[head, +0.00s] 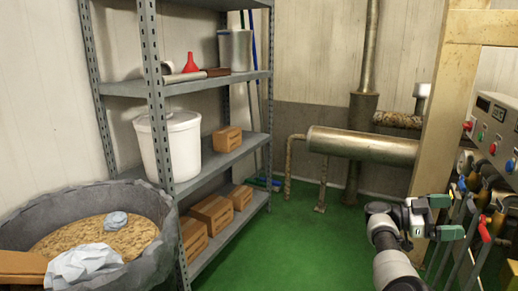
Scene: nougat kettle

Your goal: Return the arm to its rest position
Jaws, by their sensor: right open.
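My right arm (391,262) comes up from the bottom edge, right of centre in the head view. Its right gripper (446,217) is open, with its two green-tipped fingers apart and pointing to the right. Nothing shows between the fingers. The gripper appears in front of the control panel's lower part; I cannot tell whether it touches the levers there. My left arm and gripper are not in view.
A grey kettle (165,222) with a brown mass and crumpled pale pieces stands lower left. A metal shelf (233,152) holds a white bucket (172,145) and boxes. A control panel (494,128) with levers (466,222) is at right. Green floor (300,250) lies clear between.

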